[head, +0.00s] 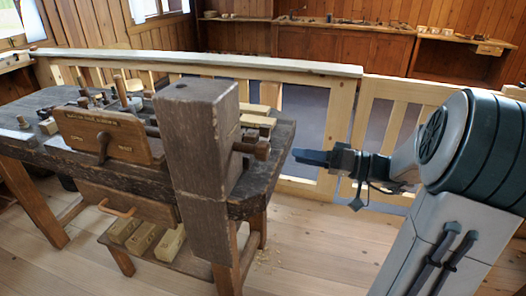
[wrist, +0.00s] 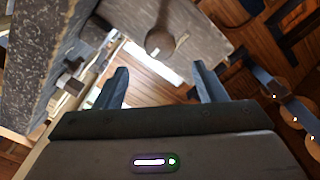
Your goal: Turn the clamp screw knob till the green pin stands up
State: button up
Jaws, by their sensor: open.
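A brown wooden panel (head: 75,130) with pale lettering stands at the bench's front, and a dark turned knob (head: 103,145) sticks out of its middle. A round knob (wrist: 159,42) on a brown board (wrist: 203,45) shows beyond my fingers in the wrist view, with a small pale mark beside it; it looks like the same knob. I cannot make out a green pin in either view. My gripper (head: 300,157) is right of the bench's thick post, pointing left. Its two fingers (wrist: 160,88) are apart with nothing between them, and they do not touch the knob.
The thick dark post (head: 195,150) stands between my gripper and the panel. A wooden screw end (head: 258,150) juts from its right side. Pale blocks (head: 170,245) lie on the bench's low shelf. A railing (head: 200,65) runs behind.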

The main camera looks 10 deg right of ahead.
aim_at(269, 151)
jog(key=x, duration=1)
jog(key=shift+w+a, duration=0.1)
jog(key=shift+a, duration=0.1)
jog(key=c, duration=1)
